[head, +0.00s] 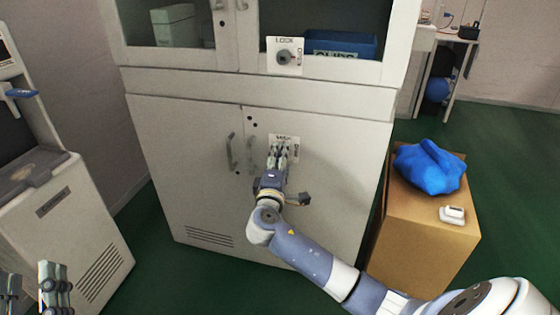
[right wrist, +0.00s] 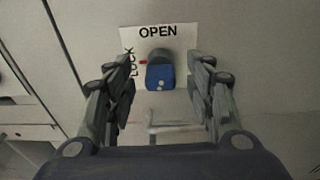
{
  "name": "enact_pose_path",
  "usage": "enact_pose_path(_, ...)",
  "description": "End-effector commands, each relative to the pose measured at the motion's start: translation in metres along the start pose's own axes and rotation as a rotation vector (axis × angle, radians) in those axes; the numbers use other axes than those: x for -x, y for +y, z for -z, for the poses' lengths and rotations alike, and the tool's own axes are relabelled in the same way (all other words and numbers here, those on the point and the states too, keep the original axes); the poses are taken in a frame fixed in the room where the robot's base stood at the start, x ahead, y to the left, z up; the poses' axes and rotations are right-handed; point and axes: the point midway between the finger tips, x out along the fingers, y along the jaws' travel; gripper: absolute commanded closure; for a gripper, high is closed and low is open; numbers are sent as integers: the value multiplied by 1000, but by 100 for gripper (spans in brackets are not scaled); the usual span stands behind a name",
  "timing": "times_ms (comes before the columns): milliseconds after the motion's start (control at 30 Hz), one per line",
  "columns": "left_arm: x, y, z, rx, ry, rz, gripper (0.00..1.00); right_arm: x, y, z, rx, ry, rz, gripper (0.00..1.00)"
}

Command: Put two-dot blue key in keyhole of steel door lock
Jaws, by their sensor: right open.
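The blue key (right wrist: 160,77) shows two pale dots on its head in the right wrist view. It sits at the grey round lock (right wrist: 160,56) on the lower cabinet door, and its shaft is hidden, seemingly in the keyhole. The white lock plate (right wrist: 185,45) reads OPEN above and LOCK at left, with a red mark beside the lock. My right gripper (right wrist: 161,85) is open, one finger on each side of the key, with gaps. In the head view the right gripper (head: 283,150) covers the lock. My left gripper (head: 36,285) is at bottom left, fingers apart and empty.
An upper lock plate (head: 284,56) is on the glass-fronted cabinet top, near a blue bin (head: 342,43). Door handles (head: 231,152) are left of my right gripper. A cardboard box (head: 425,225) at right bears a blue bag (head: 430,167) and a small white item (head: 452,215).

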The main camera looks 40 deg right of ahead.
Motion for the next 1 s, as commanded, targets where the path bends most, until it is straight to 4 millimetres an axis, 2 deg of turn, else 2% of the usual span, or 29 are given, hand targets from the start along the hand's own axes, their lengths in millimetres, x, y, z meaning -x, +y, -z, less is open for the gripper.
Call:
enact_pose_path(167, 0, 0, 0, 0, 0, 1, 60, 2, 0, 0, 0, 1, 1, 51)
enact_pose_path(267, 0, 0, 0, 0, 0, 1, 60, 11, -1, 1, 0, 3, 2, 51)
enact_pose_path(700, 0, 0, 0, 0, -1, 1, 60, 98, -2, 0, -2, 2, 4, 51)
enact_pose_path(833, 0, 0, 0, 0, -1, 1, 60, 113, -1, 0, 0, 1, 2, 51)
enact_pose_path(1000, 0, 0, 0, 0, -2, 1, 60, 120, 0, 0, 0, 1, 1, 51)
